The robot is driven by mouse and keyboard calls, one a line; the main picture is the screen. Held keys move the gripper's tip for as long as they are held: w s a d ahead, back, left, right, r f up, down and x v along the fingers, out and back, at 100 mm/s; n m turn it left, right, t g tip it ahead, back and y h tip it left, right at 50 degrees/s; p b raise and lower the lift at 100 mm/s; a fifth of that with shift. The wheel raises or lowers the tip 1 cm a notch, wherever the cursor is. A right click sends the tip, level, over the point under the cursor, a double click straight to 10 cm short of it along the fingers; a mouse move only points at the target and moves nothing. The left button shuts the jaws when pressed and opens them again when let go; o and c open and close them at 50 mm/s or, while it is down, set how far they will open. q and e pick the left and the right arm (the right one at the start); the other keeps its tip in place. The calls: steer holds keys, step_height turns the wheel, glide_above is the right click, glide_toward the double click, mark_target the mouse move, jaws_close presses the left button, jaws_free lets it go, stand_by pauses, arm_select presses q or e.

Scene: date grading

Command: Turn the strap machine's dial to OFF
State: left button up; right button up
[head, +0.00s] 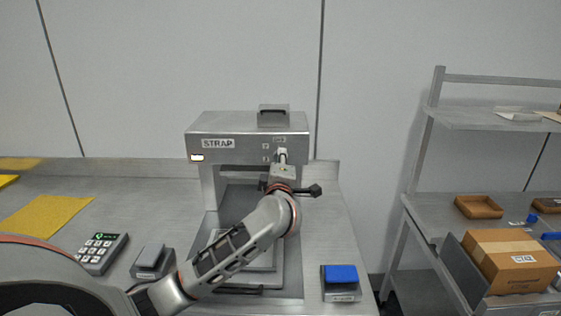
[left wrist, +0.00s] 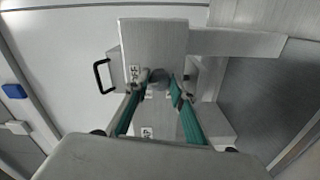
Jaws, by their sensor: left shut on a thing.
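The strap machine (head: 238,125) is a grey metal box marked STRAP on the steel bench, with a lit lamp (head: 197,158) at its front left. My left gripper (head: 282,158) reaches its right front, where the dial sits. In the left wrist view the teal fingers of my left gripper (left wrist: 160,88) are shut on the round dial (left wrist: 158,75), one on each side. Small labels (left wrist: 134,74) stand beside the dial but are too blurred to read surely. The dial's pointer direction is hidden. My right gripper is not in view.
A blue-topped block (head: 341,275) stands at the bench's right front. A keypad (head: 101,253) and a grey block (head: 152,261) are at the left, near a yellow sheet (head: 47,214). A steel rack (head: 480,120) with a cardboard box (head: 510,262) stands at the right.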

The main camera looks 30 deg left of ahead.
arm_select(q)
steer(key=shift+m, duration=0.6)
steer(key=shift+f, duration=0.1)
steer(key=o, duration=1.1)
steer(key=v, duration=1.2)
